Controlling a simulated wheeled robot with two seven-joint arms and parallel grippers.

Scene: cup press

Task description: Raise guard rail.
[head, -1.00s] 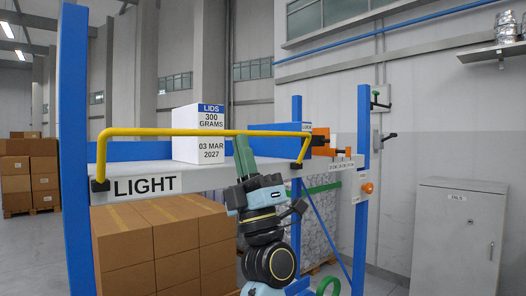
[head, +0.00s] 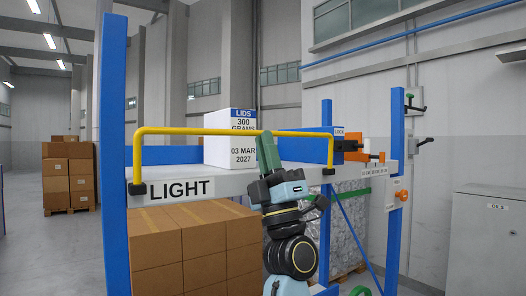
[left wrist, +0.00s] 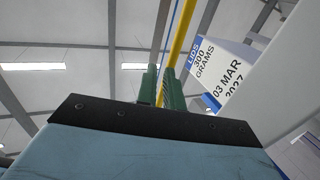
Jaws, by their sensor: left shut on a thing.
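The yellow guard rail (head: 200,131) stands up along the front edge of the white shelf, its two ends in black brackets beside the LIGHT label. It also shows in the left wrist view (left wrist: 184,35). My left gripper (head: 266,137) comes up from below, its green fingers shut on the rail right of its middle. In the left wrist view the green fingers (left wrist: 160,88) are on either side of the yellow bar. My right gripper is not in view.
A white LIDS box (head: 217,150) stands on the shelf behind the rail. Blue posts (head: 114,160) frame the shelf. Brown cartons (head: 170,245) are stacked below. An orange clamp (head: 362,156) sits at the shelf's right end. A grey cabinet (head: 485,240) stands at right.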

